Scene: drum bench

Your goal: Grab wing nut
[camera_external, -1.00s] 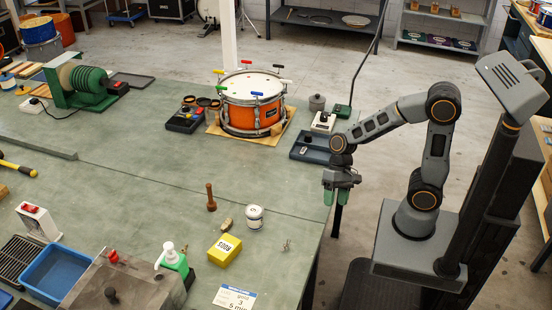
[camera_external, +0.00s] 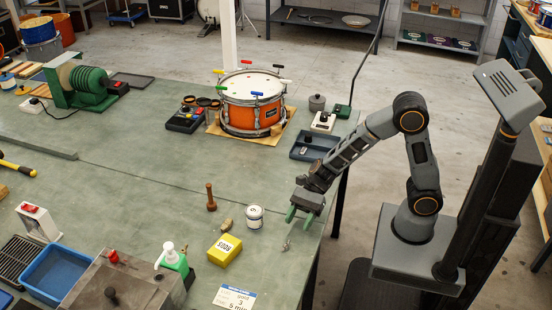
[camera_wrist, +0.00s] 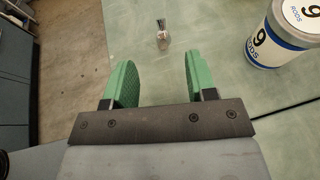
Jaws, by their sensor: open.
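The wing nut (camera_external: 286,244) is a small metal piece near the right edge of the green bench top. In the wrist view the wing nut (camera_wrist: 162,38) lies ahead of my fingers, with a dark upper part and a pale lower part. My gripper (camera_external: 304,217) is over the bench's right edge, a little behind the wing nut and apart from it. In the wrist view my gripper (camera_wrist: 158,75) shows two green fingers spread wide with nothing between them.
A white jar (camera_external: 254,217), also large in the wrist view (camera_wrist: 283,38), stands left of my gripper. A yellow box (camera_external: 225,250), a brown wooden peg (camera_external: 211,198) and a white card (camera_external: 234,297) are nearby. The bench edge drops to the floor at right.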

